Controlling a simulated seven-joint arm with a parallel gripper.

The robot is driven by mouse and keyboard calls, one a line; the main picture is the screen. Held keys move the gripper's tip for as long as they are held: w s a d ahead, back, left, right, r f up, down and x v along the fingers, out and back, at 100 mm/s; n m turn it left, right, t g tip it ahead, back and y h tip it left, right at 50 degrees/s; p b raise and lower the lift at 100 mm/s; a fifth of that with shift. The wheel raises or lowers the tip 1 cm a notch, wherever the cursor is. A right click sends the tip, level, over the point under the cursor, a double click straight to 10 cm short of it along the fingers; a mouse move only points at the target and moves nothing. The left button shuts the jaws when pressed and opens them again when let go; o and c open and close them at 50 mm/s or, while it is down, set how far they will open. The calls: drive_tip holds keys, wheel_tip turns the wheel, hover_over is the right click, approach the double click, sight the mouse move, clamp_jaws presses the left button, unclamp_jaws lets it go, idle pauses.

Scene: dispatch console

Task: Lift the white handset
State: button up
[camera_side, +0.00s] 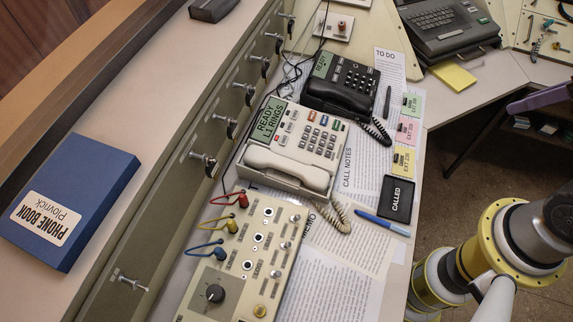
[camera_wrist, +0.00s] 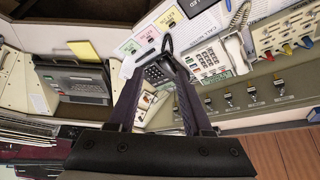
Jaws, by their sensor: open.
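The white handset (camera_side: 287,168) lies across its cradle on the cream desk phone (camera_side: 310,132), whose green display reads "READY L1 RINGS". A coiled beige cord (camera_side: 336,216) runs from it. In the wrist view the white handset (camera_wrist: 237,54) rests on the phone (camera_wrist: 208,62) at upper right. My gripper (camera_wrist: 160,72) is open and empty in the wrist view. Its two dark fingers frame the black phone, left of the white handset and apart from it.
A black phone (camera_side: 340,84) stands behind the cream phone. A panel with coloured cables and a knob (camera_side: 215,293) sits in front. A black "CALLED" card (camera_side: 396,199) and blue pen (camera_side: 380,223) lie to the right. A blue phone book (camera_side: 72,200) lies on the raised ledge at left.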

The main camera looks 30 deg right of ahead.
drive_tip(key=o, duration=0.3)
